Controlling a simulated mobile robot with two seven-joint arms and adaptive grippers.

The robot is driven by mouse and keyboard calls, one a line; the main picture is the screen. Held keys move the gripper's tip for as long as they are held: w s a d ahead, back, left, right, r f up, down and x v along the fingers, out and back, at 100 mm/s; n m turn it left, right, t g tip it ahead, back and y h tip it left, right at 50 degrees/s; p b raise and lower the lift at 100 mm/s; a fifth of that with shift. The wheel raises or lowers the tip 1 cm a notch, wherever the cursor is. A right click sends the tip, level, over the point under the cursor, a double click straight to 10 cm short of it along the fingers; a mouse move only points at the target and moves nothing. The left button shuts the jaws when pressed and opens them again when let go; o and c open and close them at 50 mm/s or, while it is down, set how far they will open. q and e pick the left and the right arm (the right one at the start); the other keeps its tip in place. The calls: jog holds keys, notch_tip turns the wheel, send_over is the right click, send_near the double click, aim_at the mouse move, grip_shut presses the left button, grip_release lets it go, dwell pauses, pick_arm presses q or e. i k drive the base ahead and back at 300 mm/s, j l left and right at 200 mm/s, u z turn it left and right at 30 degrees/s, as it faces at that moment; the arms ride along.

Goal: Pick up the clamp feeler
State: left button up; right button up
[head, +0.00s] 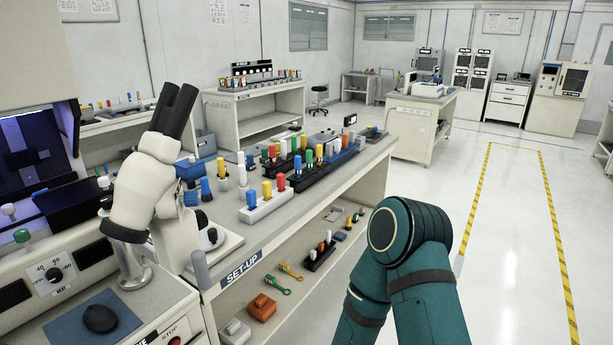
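I cannot tell for certain which thing is the clamp feeler. On the bench marked SET-UP, several tools with coloured handles stand upright in a white holder (266,206) and in a dark holder (308,175) behind it. A yellow tool (291,271) and a yellow-green tool (277,285) lie on the shelf below the bench top. Neither of my grippers is in view. Only a teal, bent part of my arm shows at the lower middle, in front of the bench's right side.
A white microscope (160,170) stands at the left beside a machine with dials. An orange block (262,307) and a dark holder with coloured tools (319,256) are on the lower shelf. Open floor (500,240) with yellow-striped lines lies to the right.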

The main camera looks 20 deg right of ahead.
aim_at(243, 179)
jog(key=z, duration=0.25)
jog(key=u, duration=1.5)
jog(key=l+z, duration=0.15)
jog(key=z, duration=2.6)
jog(key=i+z, duration=0.1)
jog(key=i, duration=1.3)
